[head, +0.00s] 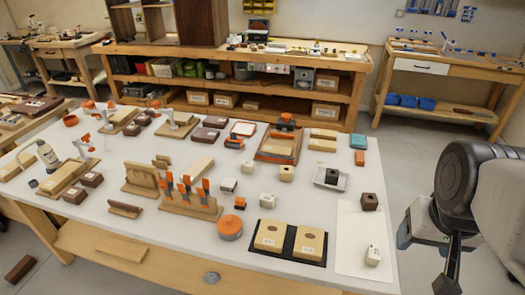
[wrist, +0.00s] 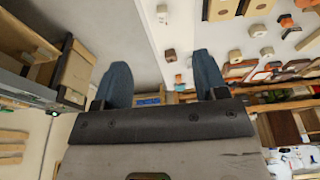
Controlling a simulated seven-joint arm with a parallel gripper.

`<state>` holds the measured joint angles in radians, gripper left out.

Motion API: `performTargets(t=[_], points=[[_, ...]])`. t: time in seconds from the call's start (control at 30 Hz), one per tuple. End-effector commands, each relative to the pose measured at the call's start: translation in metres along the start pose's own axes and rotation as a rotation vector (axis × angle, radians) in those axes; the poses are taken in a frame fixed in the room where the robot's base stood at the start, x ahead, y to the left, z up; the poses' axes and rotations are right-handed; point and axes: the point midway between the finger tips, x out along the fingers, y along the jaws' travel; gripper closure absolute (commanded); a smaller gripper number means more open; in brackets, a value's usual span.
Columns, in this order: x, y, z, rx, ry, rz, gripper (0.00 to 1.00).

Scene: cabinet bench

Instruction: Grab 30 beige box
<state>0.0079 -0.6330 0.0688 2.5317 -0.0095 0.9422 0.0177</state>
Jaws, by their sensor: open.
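Two beige boxes, one left (head: 270,236) and one right (head: 308,243), lie side by side on a black tray (head: 288,262) near the front edge of the white table in the head view. Each has a small mark on top that is too small to read, so I cannot tell which is 30. Two similar beige boxes (wrist: 222,9) show at the top edge of the wrist view. My gripper (wrist: 161,78) is open, with two blue-grey fingers apart and nothing between them. It is away from the boxes; my arm stands off the table's right side in the head view.
The white table (head: 345,170) holds many small blocks, wooden racks and an orange-lidded pot (head: 229,227). A white sheet (head: 352,250) right of the tray bears a dark block (head: 369,201) and a pale block (head: 373,256). More beige boxes (head: 325,110) sit on the back bench's shelves.

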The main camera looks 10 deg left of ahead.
Motion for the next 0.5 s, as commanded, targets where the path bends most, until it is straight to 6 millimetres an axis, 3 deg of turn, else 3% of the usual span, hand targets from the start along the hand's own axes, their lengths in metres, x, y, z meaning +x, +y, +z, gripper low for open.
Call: performTargets(t=[0.27,0.5], points=[[0.003,-0.011,-0.017,0.042,-0.024,-0.044,0.34],[0.011,-0.040,-0.056,0.146,-0.083,-0.146,0.34]])
